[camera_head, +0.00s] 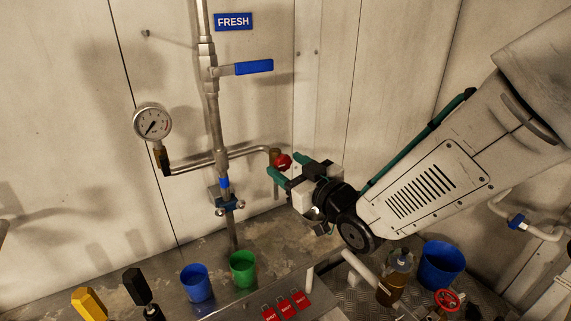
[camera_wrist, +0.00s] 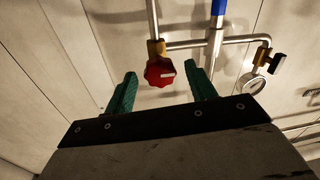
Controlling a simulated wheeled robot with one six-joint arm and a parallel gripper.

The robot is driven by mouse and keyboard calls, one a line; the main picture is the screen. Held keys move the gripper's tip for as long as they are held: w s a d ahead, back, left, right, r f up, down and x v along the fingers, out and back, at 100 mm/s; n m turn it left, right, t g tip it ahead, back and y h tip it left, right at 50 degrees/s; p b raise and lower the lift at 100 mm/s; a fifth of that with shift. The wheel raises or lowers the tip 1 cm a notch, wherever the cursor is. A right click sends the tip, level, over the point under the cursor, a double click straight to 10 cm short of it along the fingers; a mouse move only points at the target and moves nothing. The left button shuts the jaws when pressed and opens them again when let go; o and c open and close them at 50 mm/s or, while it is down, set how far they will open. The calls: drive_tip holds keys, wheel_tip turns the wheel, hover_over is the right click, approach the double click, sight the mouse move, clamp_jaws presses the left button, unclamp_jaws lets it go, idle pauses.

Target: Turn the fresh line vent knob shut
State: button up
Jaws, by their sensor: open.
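The vent knob is a small red round knob (camera_head: 282,162) on a brass fitting at the right end of the fresh line's side branch. My gripper (camera_head: 286,170) has green fingers, is open, and is close to the knob from the right. In the wrist view the red knob (camera_wrist: 160,72) shows a pale mark and lies between and beyond the two fingertips of my gripper (camera_wrist: 162,82), nearer the middle than either finger. I see a gap on both sides of it there. Whether a finger touches it in the head view I cannot tell.
The vertical pipe (camera_head: 212,110) bears a blue lever (camera_head: 254,67) under a FRESH sign (camera_head: 233,22). A pressure gauge (camera_head: 152,122) is at left.

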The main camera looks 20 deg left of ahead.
drive_tip(key=shift+x, duration=1)
drive_tip(key=c, duration=1)
drive_tip(key=shift+m, duration=0.7)
drive_tip(key=o, duration=1)
drive_tip(key=v, duration=0.8)
drive_tip(key=shift+s+a+f, duration=0.1)
drive_tip(key=shift+a, duration=0.05)
